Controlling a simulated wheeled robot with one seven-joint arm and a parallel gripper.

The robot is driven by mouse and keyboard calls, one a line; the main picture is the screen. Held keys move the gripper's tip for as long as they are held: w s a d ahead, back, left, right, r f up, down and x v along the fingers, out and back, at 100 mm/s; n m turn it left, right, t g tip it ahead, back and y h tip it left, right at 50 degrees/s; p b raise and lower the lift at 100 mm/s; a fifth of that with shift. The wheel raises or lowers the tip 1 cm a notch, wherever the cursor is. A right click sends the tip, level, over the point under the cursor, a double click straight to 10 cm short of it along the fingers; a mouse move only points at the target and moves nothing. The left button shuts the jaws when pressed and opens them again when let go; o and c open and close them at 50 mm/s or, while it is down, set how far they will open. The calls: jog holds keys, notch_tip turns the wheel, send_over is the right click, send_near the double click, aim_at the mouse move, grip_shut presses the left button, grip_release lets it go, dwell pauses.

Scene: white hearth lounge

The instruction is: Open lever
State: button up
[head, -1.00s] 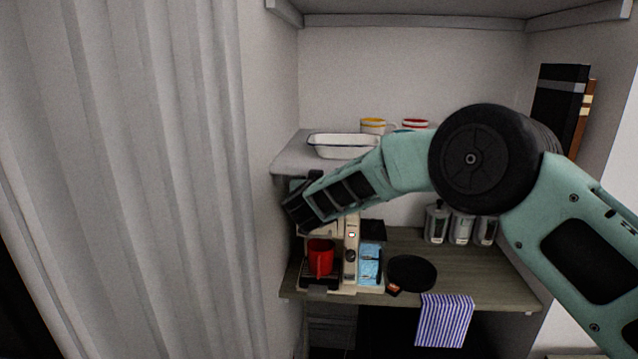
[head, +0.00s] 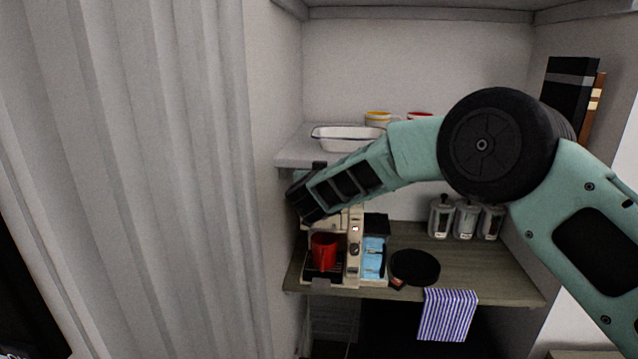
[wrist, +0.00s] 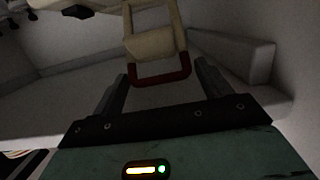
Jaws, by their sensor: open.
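A cream coffee machine (head: 354,252) stands on the wooden counter, its upper part covered by my arm in the head view. In the wrist view its lever shows as a cream loop (wrist: 155,42) with a dark red bar (wrist: 160,76) at its end. My gripper (wrist: 160,80) is open, with one finger on each side of the red bar. I see a gap on both sides, so the bar is not gripped. In the head view my gripper is at the machine's top left, its fingers hidden. A red mug (head: 323,252) stands in the machine.
A shelf (head: 292,155) with a white tray (head: 345,140) and mugs is just above. Right of the machine are a black pan (head: 415,267), several canisters (head: 466,219) and a striped cloth (head: 446,316) over the counter edge. A curtain (head: 130,180) fills the left.

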jog(key=s+r+b, duration=0.2)
jog(key=s+b, duration=0.2)
jog(key=s, duration=1.2)
jog(key=shift+s+a+r+b, duration=0.2)
jog(key=shift+a+r+b, duration=0.1)
jog(key=shift+r, duration=0.05)
